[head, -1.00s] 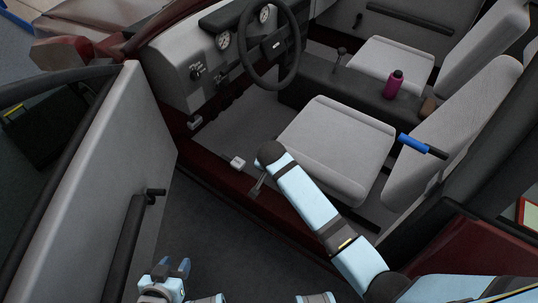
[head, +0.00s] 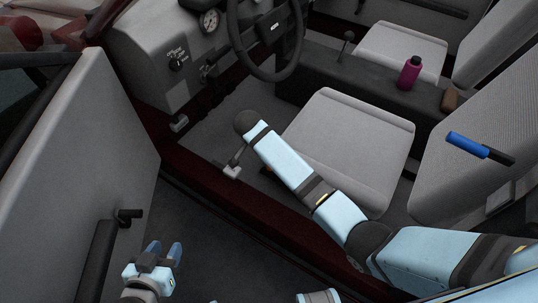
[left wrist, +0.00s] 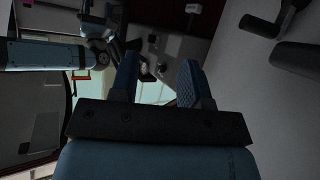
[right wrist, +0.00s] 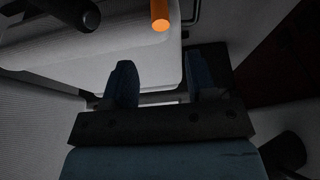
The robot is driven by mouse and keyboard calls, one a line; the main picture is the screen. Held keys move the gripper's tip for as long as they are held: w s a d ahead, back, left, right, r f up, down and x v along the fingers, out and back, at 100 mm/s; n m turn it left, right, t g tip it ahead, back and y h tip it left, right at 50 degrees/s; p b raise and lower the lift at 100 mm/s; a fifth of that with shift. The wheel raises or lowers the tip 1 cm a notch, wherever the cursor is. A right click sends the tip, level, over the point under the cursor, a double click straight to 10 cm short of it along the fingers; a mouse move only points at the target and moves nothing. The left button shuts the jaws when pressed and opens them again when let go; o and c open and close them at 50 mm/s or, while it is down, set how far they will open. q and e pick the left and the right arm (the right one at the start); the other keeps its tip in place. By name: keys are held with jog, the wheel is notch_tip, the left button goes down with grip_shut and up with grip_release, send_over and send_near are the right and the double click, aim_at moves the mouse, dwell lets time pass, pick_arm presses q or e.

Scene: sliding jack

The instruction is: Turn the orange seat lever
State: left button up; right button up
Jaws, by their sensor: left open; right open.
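The orange seat lever (right wrist: 160,15) shows at the top of the right wrist view as a short orange rod end beside the light seat cushion (right wrist: 110,52). My right gripper (right wrist: 162,82) is open and empty, with the lever beyond its fingertips and apart from them. In the head view my right arm crosses the seat cushion (head: 350,135) and hides the lever area; the right gripper does not show there. My left gripper (head: 164,252) is open and empty at the lower left, near the open door; it shows open in the left wrist view (left wrist: 155,75) too.
The open car door (head: 75,150) with a dark handle (head: 128,215) stands at left. The steering wheel (head: 265,35) and dashboard are ahead. A purple bottle (head: 410,73) stands on the console.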

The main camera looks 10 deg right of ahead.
jog(key=b+x, duration=0.2)
jog(key=x, duration=0.7)
jog(key=shift+w+f+b, duration=0.1)
jog(key=shift+f+b, duration=0.15)
jog(key=shift+b, duration=0.15)
pick_arm(q)
jog(key=shift+w+d+r+t+h, duration=0.3)
jog(key=shift+w+d+t+h, duration=0.05)
jog(key=shift+d+t+h, duration=0.05)
pick_arm(e)
jog(key=shift+w+d+f, duration=0.1)
jog(key=shift+d+f, duration=0.05)
jog(key=shift+f, duration=0.1)
jog(key=shift+c, duration=0.2)
